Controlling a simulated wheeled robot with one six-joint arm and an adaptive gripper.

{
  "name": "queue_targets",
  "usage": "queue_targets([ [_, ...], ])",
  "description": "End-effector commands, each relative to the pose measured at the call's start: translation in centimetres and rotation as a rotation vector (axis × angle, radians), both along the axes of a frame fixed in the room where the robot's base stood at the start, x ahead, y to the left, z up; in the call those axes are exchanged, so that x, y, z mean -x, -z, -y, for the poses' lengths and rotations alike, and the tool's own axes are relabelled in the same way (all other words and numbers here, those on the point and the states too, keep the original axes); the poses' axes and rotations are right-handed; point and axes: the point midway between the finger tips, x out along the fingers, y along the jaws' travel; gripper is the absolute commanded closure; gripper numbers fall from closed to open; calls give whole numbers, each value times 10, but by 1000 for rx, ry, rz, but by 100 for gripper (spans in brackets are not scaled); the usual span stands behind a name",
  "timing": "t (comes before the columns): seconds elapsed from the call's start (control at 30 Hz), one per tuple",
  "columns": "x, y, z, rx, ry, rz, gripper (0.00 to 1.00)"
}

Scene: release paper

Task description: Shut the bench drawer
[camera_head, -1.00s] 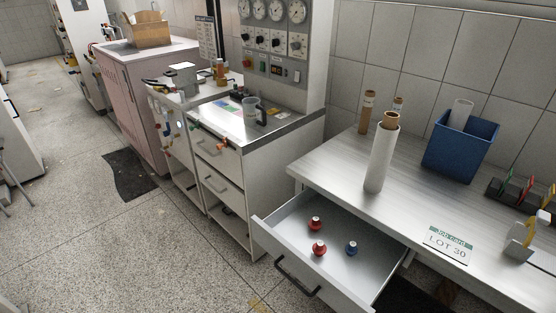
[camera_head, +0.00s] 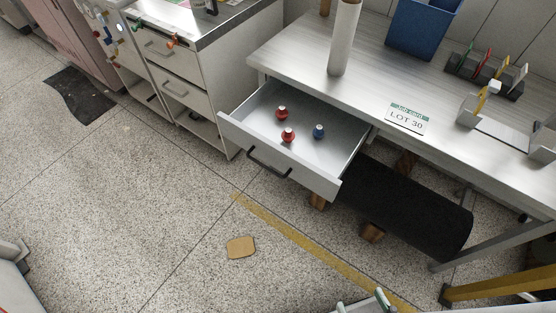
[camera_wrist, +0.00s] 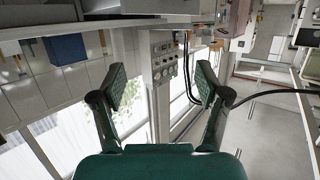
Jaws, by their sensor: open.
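The bench drawer (camera_head: 262,160) stands pulled out from under the steel-topped bench (camera_head: 300,50) in the head view. It has a dark bar handle (camera_head: 268,164) on its front. Inside lie two red-based knobs (camera_head: 281,113) and one blue knob (camera_head: 319,131). My gripper (camera_wrist: 160,85) shows in the wrist view with its two green-padded fingers spread wide and nothing between them. It is apart from the drawer, which I cannot make out in the wrist view. In the head view, small tips at the bottom edge may be part of my gripper.
A white cabinet (camera_head: 190,85) with drawers stands left of the bench. A black roll (camera_head: 400,200) on wooden blocks lies under the bench. A white tube (camera_head: 345,40), blue bin (camera_head: 422,28) and LOT 30 card (camera_head: 406,119) are on top. Floor before the drawer is mostly clear.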

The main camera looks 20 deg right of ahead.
Motion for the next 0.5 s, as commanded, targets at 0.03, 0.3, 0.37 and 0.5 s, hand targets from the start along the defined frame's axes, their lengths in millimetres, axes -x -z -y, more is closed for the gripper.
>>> queue_targets([
  [0.03,0,0,0,-2,1,1,37],
  [0.3,-32,1,-4,-282,11,174,100],
  [0.37,-46,0,-4,-417,15,246,100],
  [0.5,-78,-1,0,-751,25,406,100],
])
